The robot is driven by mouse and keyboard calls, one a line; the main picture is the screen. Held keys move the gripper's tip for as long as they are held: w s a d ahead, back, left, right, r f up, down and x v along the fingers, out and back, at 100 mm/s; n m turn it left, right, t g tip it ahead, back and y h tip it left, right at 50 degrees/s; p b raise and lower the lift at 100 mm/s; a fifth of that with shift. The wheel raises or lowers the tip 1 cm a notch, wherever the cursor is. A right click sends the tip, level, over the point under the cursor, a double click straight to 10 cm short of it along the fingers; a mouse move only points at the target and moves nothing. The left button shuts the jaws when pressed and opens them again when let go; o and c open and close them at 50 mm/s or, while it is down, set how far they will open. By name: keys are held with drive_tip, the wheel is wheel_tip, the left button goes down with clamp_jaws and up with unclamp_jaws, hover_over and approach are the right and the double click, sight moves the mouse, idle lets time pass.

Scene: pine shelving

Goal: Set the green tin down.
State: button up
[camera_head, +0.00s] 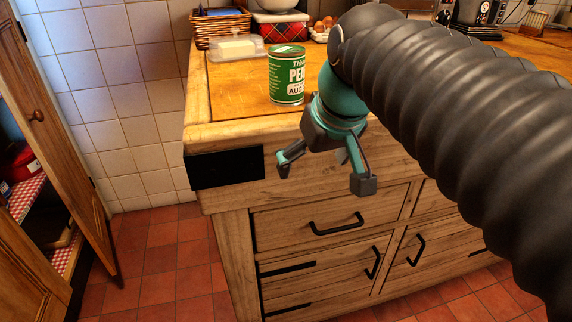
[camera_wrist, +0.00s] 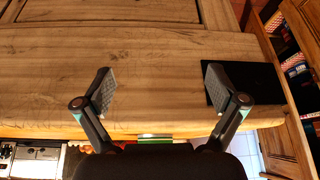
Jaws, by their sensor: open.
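The green tin (camera_head: 286,76) stands upright on the wooden counter top (camera_head: 235,90), close to its front edge, with white lettering facing me. My gripper (camera_head: 325,172) is open and empty. It hangs in front of the counter's front edge, lower than the tin and to its right in the picture, apart from it. A thin green strip shows at the bottom there, probably the tin (camera_wrist: 155,137), mostly hidden by my gripper.
A covered butter dish (camera_head: 236,47) stands behind the tin, with a wicker basket (camera_head: 222,27) and eggs (camera_head: 322,28) farther back. Drawers with black handles (camera_head: 337,224) lie below the counter. An open cupboard door (camera_head: 55,130) is at left. The counter left of the tin is clear.

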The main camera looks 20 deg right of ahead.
drive_tip(key=s+f+m, duration=0.1)
drive_tip(key=s+f, duration=0.6)
drive_tip(key=f, duration=0.6)
drive_tip(key=shift+h, duration=0.3)
drive_tip(key=shift+c, duration=0.2)
